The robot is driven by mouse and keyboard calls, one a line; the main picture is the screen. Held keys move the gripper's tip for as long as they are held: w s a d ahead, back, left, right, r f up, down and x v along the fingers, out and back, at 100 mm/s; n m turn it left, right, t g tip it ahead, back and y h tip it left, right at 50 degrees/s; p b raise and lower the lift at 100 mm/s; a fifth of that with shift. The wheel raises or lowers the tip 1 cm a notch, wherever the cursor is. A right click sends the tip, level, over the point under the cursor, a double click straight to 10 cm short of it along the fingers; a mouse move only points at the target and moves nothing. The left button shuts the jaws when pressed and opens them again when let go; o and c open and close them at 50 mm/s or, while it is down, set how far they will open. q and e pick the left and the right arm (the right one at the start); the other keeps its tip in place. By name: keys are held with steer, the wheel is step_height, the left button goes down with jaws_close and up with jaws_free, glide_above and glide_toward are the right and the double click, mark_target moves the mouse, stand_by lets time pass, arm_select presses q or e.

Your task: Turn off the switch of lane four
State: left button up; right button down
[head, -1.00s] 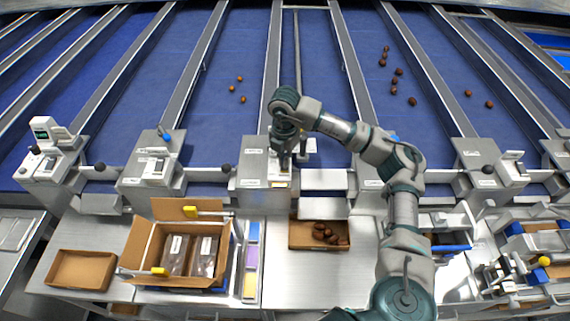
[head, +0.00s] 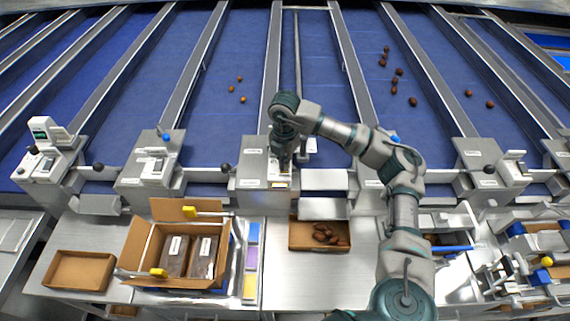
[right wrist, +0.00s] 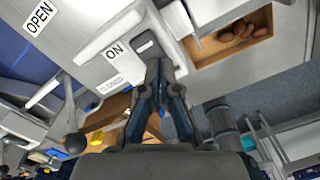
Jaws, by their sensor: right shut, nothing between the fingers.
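My right gripper (head: 284,166) is over the top of a grey lane control box (head: 252,178) at the middle of the row. In the right wrist view its fingers (right wrist: 153,64) are shut with nothing between them. Their tips are at a small grey switch piece (right wrist: 145,42) set in the pale panel, beside a label (right wrist: 117,48) reading ON. I cannot tell whether the tips touch it. The fingers partly hide the switch, and any OFF label is not readable. The box's lane number is too small to read. My left gripper is not in view.
A cardboard tray of dates (head: 304,245) is below the box. An open carton (head: 150,245) with bags stands at left. Similar boxes (head: 150,172) flank this one.

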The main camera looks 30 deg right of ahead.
steer(key=shift+f, duration=0.2)
steer(key=shift+s, duration=0.1)
step_height(320, 180, up, 2)
steer(key=shift+p, duration=0.75)
steer(key=shift+r+p, duration=1.8)
steer(key=shift+r, duration=0.75)
steer(key=shift+f, duration=0.1)
